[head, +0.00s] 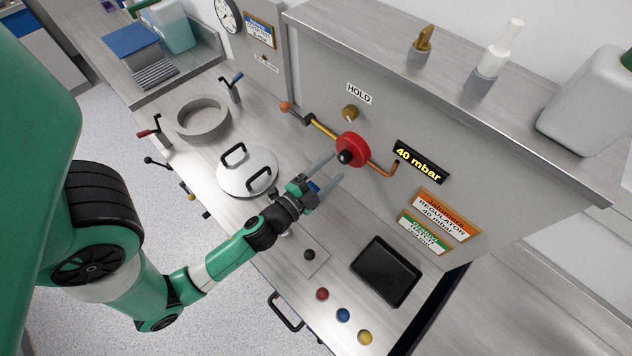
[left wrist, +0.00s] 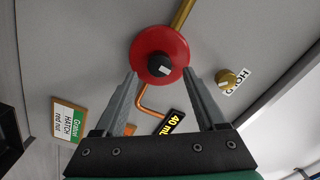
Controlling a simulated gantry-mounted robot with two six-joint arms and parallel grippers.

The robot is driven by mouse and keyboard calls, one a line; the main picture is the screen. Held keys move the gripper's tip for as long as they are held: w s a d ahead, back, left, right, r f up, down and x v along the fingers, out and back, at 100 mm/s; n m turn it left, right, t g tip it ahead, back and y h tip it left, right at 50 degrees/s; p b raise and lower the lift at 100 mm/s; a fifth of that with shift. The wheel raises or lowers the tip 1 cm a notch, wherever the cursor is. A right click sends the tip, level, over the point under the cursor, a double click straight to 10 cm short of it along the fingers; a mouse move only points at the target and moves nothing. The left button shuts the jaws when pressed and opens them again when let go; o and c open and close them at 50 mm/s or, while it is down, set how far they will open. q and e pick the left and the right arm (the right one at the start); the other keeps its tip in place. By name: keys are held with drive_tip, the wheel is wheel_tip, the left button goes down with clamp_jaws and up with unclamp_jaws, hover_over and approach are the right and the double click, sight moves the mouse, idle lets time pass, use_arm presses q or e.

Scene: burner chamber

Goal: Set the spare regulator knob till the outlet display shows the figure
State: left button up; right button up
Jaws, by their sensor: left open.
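The regulator is a red disc (head: 353,148) with a black knob (head: 345,157) at its centre, mounted on the grey panel. The knob (left wrist: 160,65) carries a light pointer mark in the left wrist view. The outlet display (head: 420,162) reads "40 mbar" in yellow. An orange sign (head: 436,214) reads "REGULATOR 40 mbar". My left gripper (head: 328,172) is open and empty, pointed at the knob. In the left wrist view its fingers (left wrist: 162,82) stand apart, one to each side of the knob, with no visible contact. My right gripper is not in view.
A brass knob (head: 350,113) marked HOLD sits on the panel. A copper pipe (head: 386,170) leaves the regulator. On the bench are a lid with two handles (head: 247,173), a ring (head: 203,118), a black tray (head: 386,271) and coloured buttons (head: 343,315).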

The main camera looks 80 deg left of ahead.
use_arm(q)
drive_tip(key=b+v, duration=0.4)
drive_tip(key=v, duration=0.4)
